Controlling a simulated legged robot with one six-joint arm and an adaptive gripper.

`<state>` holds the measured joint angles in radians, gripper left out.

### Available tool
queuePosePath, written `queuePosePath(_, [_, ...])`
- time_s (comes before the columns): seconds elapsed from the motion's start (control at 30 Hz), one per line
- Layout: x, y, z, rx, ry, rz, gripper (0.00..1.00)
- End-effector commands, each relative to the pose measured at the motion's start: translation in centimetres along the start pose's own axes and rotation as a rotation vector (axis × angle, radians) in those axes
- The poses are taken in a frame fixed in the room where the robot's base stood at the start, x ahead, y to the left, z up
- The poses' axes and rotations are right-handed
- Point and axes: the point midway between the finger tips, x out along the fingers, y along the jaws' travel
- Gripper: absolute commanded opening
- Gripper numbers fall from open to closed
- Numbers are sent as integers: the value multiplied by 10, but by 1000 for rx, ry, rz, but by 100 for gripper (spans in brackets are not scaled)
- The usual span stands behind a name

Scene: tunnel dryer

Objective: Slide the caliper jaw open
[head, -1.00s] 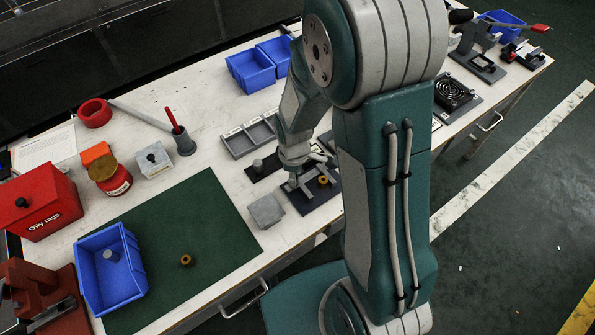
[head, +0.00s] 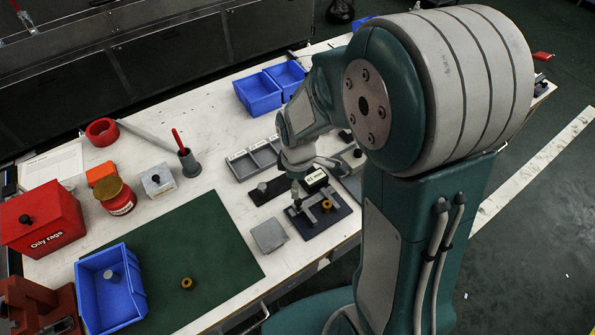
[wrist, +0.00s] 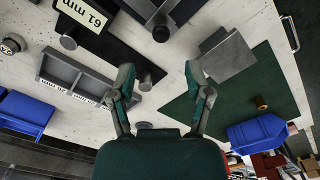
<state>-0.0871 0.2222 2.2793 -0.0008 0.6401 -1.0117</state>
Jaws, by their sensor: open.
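I cannot clearly tell the sliding jaw from the fixed one. My gripper (wrist: 159,82) is open with nothing between its fingers. In the head view my wrist is just behind the stand, with the fingers partly hidden. In the wrist view the stand's dark plate and grey parts are cut off at the top edge.
A grey square block (head: 269,235) sits left of the stand. A grey compartment tray (head: 245,170) and a dark strip with a grey cylinder (head: 262,188) lie behind it. A green mat (head: 205,240) carries a blue bin (head: 132,313) and another brass bush (head: 187,283).

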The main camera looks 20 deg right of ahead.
Motion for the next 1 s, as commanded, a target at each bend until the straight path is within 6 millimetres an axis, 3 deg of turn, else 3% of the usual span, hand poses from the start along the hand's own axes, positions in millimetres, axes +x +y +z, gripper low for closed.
queuePosePath(0.1, [-25, 1, -1, 0, 3, 5, 65])
queuePosePath(0.3, [-46, 1, -1, 0, 1, 2, 65])
queuePosePath(0.87, [-49, 0, -1, 0, 0, 1, 65])
queuePosePath(1.0, [-58, -1, 2, 36, 11, 17, 65])
